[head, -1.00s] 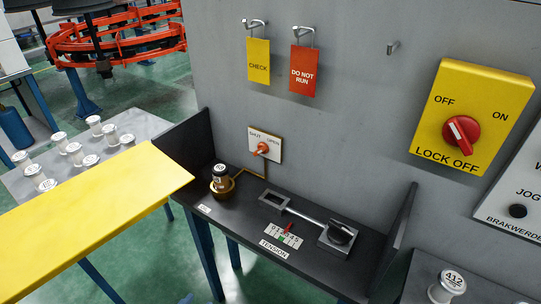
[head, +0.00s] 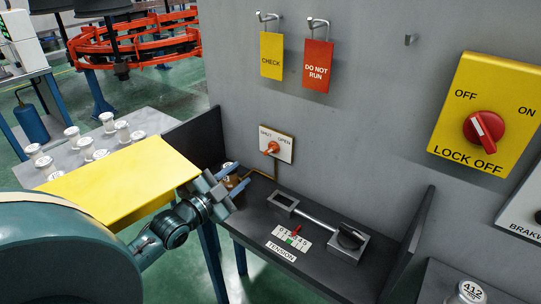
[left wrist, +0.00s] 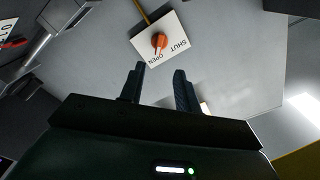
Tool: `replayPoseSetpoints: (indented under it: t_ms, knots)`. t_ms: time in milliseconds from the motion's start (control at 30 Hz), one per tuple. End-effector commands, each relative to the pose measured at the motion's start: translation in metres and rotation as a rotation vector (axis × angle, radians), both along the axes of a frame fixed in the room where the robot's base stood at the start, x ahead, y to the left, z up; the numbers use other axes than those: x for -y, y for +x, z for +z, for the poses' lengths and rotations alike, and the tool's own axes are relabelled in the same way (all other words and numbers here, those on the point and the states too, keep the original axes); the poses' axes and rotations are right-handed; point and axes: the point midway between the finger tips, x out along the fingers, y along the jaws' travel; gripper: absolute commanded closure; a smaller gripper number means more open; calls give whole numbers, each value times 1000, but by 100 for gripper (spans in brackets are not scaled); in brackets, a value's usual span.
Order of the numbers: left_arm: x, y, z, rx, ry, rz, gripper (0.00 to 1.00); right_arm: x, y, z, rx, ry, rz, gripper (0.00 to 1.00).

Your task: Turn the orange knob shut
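The orange knob (head: 271,148) sits on a white plate (head: 282,152) marked SHUT and OPEN, on the grey wall above the black shelf. In the left wrist view the knob (left wrist: 159,41) shows upside down beyond my fingers, apart from them. My left gripper (head: 236,186) is to the left of and below the knob, near the shelf's left end. In the left wrist view its two fingers (left wrist: 157,76) stand apart with nothing between them. My right gripper is not in view.
A yellow panel (head: 120,180) lies left of my left gripper. The shelf's dark left side wall (head: 193,140) stands close to the gripper. A tension gauge (head: 289,239) and a black dial (head: 350,238) are on the shelf's right part. CHECK (head: 271,56) and DO NOT RUN tags (head: 317,66) hang above.

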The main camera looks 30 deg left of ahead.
Motion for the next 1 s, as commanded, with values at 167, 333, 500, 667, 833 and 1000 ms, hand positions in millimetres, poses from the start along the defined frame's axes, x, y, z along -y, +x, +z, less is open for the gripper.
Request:
replayPoseSetpoints:
  t_ms: [167, 333, 500, 667, 833, 1000]
  knots:
    - [3, 34, 2, 4, -2, 0, 67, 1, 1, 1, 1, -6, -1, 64]
    - [5, 66, 2, 2, -2, -1, 67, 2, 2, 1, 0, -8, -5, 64]
    - [7, 92, 1, 0, -1, 0, 67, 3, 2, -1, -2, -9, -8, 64]
    - [9, 106, 0, -2, -2, 0, 67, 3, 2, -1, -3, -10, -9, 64]
    - [10, 112, 0, -2, 0, -1, 67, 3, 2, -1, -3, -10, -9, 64]
    - [10, 112, 0, -3, -1, -1, 67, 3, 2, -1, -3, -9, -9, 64]
